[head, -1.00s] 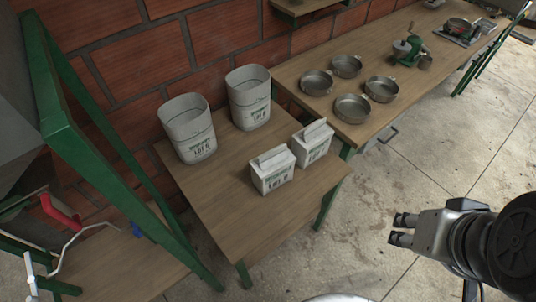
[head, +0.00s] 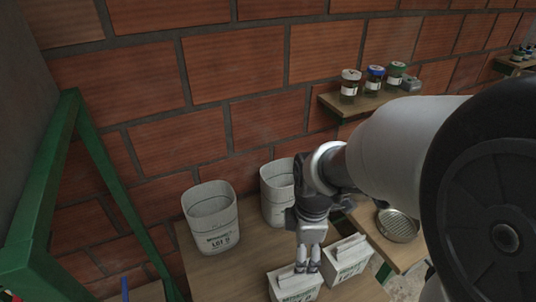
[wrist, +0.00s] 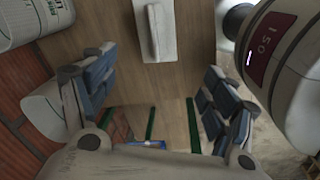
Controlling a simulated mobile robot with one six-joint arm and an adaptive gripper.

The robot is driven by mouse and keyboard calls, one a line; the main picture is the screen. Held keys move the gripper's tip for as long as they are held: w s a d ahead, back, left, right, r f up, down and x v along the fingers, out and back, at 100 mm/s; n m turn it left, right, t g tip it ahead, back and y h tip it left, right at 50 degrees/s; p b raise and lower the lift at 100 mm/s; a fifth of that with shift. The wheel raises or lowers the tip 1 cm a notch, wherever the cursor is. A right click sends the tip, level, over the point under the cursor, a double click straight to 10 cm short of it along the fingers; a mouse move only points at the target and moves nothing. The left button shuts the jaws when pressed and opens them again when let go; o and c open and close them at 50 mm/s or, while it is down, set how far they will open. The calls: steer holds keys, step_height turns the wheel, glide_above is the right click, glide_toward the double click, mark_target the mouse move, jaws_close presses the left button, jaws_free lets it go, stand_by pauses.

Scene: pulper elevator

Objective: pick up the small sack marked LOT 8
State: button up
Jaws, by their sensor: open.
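Two small white sacks with folded tops stand side by side on the wooden table (head: 222,280). The left small sack (head: 290,283) is cut off at the frame's lower edge, and the right small sack (head: 346,260) stands close beside it. Their markings are too small or cut off to read now, so I cannot tell which is LOT 8. My gripper (head: 308,264) points down at the left sack's top. In the wrist view its fingers (wrist: 155,82) are spread with nothing between them, and one small sack's top (wrist: 155,30) lies beyond them, near the upper edge.
Two larger open sacks stand behind, a left one (head: 212,222) and a right one (head: 277,195), the latter partly hidden by my gripper. A brick wall (head: 160,150) closes the back. A green frame (head: 40,210) stands left. A shelf with jars (head: 370,100) is on the wall.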

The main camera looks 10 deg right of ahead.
mark_target(295, 279)
steer(key=shift+o, duration=1.3)
steer(key=f+n, duration=0.1)
steer(key=w+f+n, duration=0.1)
steer(key=f, duration=0.1)
steer(key=f+n, duration=0.1)
steer(key=f, duration=0.1)
steer(key=shift+w+a+f+n+g, duration=0.15)
steer(key=shift+w+f+n+g, duration=0.15)
steer(key=shift+g, duration=0.1)
step_height(295, 279, down, 11)
steer(key=b, duration=0.4)
steer(key=shift+w+d+f+b, duration=0.15)
steer(key=shift+f+b, duration=0.45)
steer(key=shift+f, duration=0.45)
steer(key=shift+w+d+f+b, duration=0.15)
steer(key=shift+f+b, duration=0.4)
steer(key=shift+f, duration=0.55)
steer(key=shift+w+d+f+b, duration=0.15)
steer(key=shift+f+b, duration=0.45)
steer(key=shift+f, duration=0.45)
steer(key=shift+a+r, duration=0.1)
steer(key=shift+c, duration=0.3)
steer(key=c, duration=2.1)
